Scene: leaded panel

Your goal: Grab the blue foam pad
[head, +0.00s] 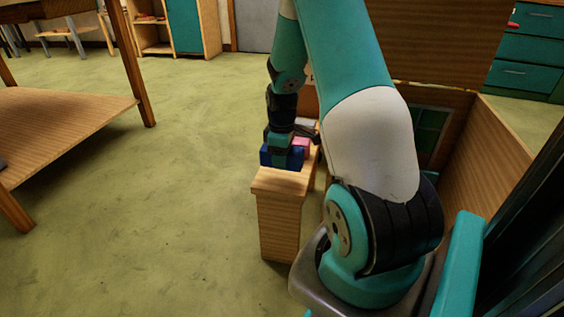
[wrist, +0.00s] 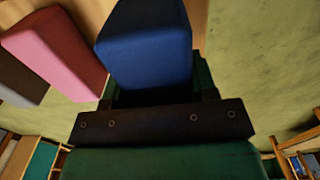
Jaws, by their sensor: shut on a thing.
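The blue foam pad (head: 293,160) is a dark blue block at the near end of a narrow wooden stand (head: 279,185). In the wrist view the pad (wrist: 147,45) fills the upper middle, right in front of the gripper. My gripper (head: 281,147) points down over the pad and is shut on it. In the wrist view my gripper (wrist: 152,95) has its jaws at the pad, and the pad hides most of the fingers. I cannot tell whether the pad still touches the stand.
A pink block (head: 301,143) lies beside the blue pad, and it also shows in the wrist view (wrist: 55,52). A grey block (wrist: 18,80) is beyond it. A wooden box (head: 460,150) stands to the right. Open green floor (head: 160,190) lies to the left, before a wooden table (head: 65,125).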

